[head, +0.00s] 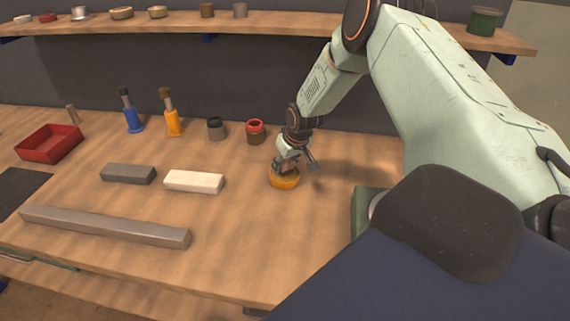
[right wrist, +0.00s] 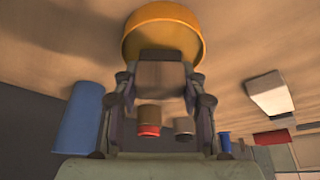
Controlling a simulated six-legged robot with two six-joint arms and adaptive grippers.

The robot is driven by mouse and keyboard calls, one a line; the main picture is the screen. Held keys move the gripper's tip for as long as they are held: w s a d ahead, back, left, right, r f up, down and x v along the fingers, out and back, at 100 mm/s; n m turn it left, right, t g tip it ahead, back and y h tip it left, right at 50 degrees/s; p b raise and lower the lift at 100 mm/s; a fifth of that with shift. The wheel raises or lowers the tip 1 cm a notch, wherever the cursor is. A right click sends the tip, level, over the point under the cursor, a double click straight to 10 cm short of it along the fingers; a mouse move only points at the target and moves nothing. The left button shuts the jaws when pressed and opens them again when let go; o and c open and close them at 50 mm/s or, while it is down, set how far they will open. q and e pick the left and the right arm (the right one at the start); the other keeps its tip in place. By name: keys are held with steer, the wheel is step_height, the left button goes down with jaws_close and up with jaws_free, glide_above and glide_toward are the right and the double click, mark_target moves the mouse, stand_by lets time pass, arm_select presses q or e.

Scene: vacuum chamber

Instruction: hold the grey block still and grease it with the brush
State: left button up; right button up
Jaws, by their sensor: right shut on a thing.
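In the head view, a short dark grey block (head: 128,174) lies flat on the bench at the left. Two upright brush-like things stand behind it, one blue (head: 132,120) and one orange (head: 173,122), each with a dark top. My right gripper (head: 288,163) is at mid-bench, pointing down. It is shut on an orange round thing (head: 285,183), which seems to sit on the bench. In the right wrist view the orange round thing (right wrist: 165,28) is at the fingertips, with a brownish block-like part between the fingers. My left gripper is not in view.
A white block (head: 194,182) and a long grey bar (head: 105,225) lie left of the gripper. A grey jar (head: 216,129) and a red-rimmed jar (head: 255,133) stand behind it. A red tray (head: 50,143) is far left. A blue cylinder (right wrist: 80,120) shows in the right wrist view.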

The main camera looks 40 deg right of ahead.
steer(key=shift+a+r, duration=0.1)
steer(key=shift+a, duration=0.1)
steer(key=shift+d+f, duration=0.2)
steer(key=shift+f, duration=0.05)
steer(key=shift+a+b, duration=0.15)
steer(key=shift+b, duration=0.15)
steer(key=shift+f, duration=0.3)
stand_by(0.4)
steer(key=shift+f, duration=0.15)
stand_by(0.7)
